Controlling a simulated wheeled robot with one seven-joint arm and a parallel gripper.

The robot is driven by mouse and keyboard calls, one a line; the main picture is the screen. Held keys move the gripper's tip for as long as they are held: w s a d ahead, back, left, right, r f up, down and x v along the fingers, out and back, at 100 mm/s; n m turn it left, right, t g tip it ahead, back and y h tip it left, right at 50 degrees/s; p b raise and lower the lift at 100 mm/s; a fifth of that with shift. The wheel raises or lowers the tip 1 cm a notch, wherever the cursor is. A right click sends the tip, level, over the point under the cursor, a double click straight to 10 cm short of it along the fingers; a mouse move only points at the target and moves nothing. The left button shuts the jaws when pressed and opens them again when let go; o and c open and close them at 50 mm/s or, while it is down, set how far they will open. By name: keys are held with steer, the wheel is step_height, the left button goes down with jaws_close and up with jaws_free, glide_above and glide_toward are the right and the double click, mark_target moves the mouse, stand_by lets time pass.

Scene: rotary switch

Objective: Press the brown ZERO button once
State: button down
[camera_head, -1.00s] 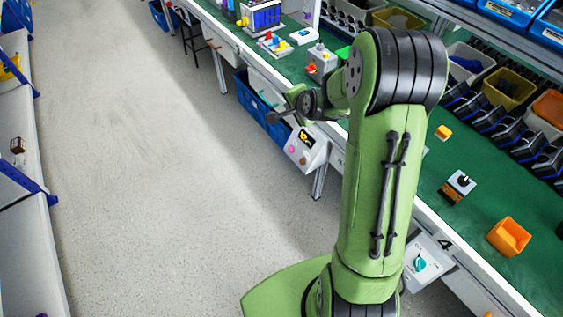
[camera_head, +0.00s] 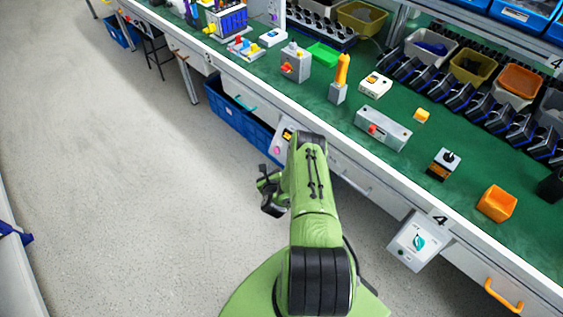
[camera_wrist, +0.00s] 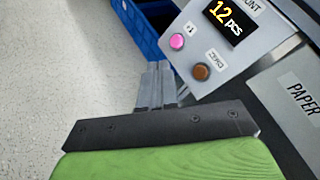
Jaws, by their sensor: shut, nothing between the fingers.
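The brown ZERO button (camera_wrist: 201,72) sits on the slanted face of a grey counter panel (camera_wrist: 236,58) in the wrist view. A pink +1 button (camera_wrist: 177,42) is beside it, to the upper left. The display (camera_wrist: 225,20) above reads "12 pcs". My gripper (camera_wrist: 158,68) is shut and empty, pointing up the picture, to the left of the brown button and apart from it. In the head view my gripper (camera_head: 266,180) is left of the panel (camera_head: 284,136), whose lower right part my arm hides; the brown button is not visible there.
A blue bin (camera_head: 240,112) stands under the bench, beyond the panel. A box with a teal rotary knob (camera_head: 414,242) hangs on the bench front at the right. Switches and boxes stand on the green bench top (camera_head: 330,120). The floor at left is clear.

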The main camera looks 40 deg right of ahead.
steer(key=d+f+b, duration=0.4)
steer(key=d+b, duration=0.2)
steer(key=d, duration=0.1)
steer(key=shift+w+d, duration=0.15)
steer(key=shift+d, duration=0.2)
steer(key=shift+f, duration=0.1)
stand_by(1.8)
steer(key=shift+d+f+b, duration=0.2)
steer(key=shift+d+b, duration=0.15)
steer(key=shift+b, duration=0.3)
